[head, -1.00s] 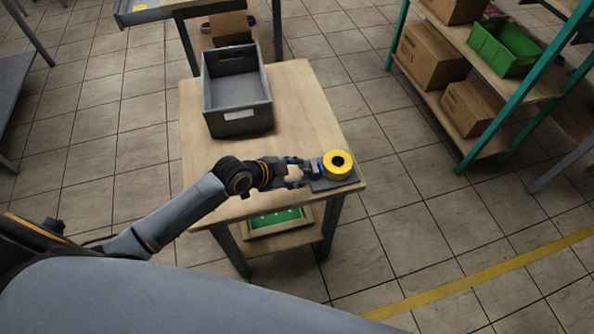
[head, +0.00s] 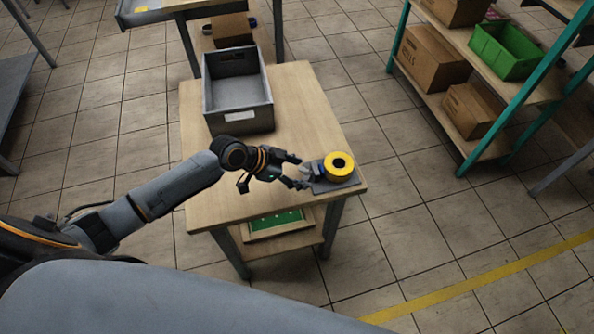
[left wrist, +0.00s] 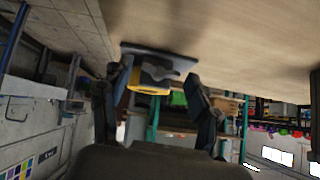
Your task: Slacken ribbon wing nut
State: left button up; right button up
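A yellow ribbon spool (head: 330,173) with a dark centre sits on a dark grey base plate (head: 346,184) at the table's front right corner. A grey wing nut (head: 306,171) is on the spool's left side, with a bit of blue beside it. My left gripper (head: 298,172) is open just left of the wing nut, its fingers spread and empty. In the left wrist view the wing nut (left wrist: 160,73) shows between the open fingers (left wrist: 158,103), beyond their tips, with yellow behind it. Whether a fingertip touches anything is unclear. My right gripper is not in view.
The wooden table (head: 300,105) carries a grey bin (head: 239,122) at its back left. A green-bottomed tray (head: 275,224) lies on the shelf below. A rack with cardboard boxes (head: 433,60) and a green crate (head: 503,50) stands at right. The table's middle is clear.

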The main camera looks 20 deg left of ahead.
pick_arm(q)
jog(key=v, duration=1.2)
dwell(0.5)
